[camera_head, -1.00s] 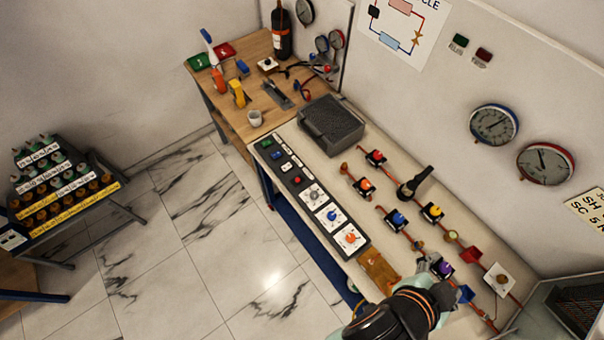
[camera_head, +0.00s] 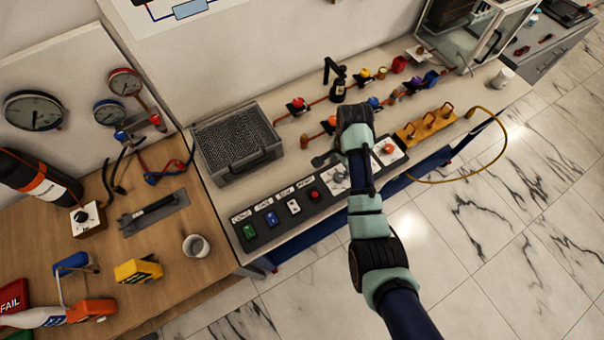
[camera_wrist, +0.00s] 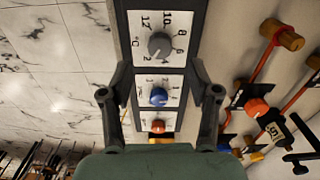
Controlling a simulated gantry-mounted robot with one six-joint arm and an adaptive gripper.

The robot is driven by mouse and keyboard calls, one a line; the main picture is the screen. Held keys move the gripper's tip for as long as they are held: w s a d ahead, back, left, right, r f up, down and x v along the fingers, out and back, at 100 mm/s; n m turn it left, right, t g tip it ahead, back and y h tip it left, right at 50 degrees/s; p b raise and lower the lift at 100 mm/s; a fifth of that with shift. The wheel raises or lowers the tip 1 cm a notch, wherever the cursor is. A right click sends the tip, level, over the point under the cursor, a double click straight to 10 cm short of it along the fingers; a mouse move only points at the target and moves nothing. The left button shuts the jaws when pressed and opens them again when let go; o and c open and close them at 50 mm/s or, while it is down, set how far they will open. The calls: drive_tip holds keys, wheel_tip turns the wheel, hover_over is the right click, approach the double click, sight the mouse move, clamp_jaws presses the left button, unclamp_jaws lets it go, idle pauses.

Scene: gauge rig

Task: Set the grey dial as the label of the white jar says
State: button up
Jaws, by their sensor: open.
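The grey dial (camera_wrist: 159,44) is on the top white plate of the dark panel in the wrist view, ringed by numbers from 2 to 12 with a °C mark. Its exact setting is too small to read. In the head view my arm partly hides its plate (camera_head: 336,181). My gripper (camera_wrist: 160,94) is open and empty; its fingers straddle the panel around the blue dial, with the grey dial beyond the fingertips. A plain white jar (camera_head: 502,78) stands at the bench's far right; no label is legible. A pale cup (camera_head: 196,246) stands on the wooden bench.
A blue dial (camera_wrist: 158,97) and an orange dial (camera_wrist: 158,126) sit below the grey one. Switches and buttons (camera_head: 271,217) line the panel's left part.

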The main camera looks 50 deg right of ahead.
sight(339, 176)
drive_tip(key=shift+s+d+f, duration=0.15)
drive_tip(key=shift+d, duration=0.1)
wheel_tip(339, 176, down, 7)
drive_tip(key=shift+d+f+b, duration=0.1)
drive_tip(key=shift+f+b, duration=0.1)
drive_tip(key=shift+b, duration=0.55)
drive_tip(key=c, duration=1.1)
drive_tip(key=shift+c, duration=0.2)
drive_tip(key=shift+r+n, duration=0.1)
drive_tip(key=shift+n, duration=0.2)
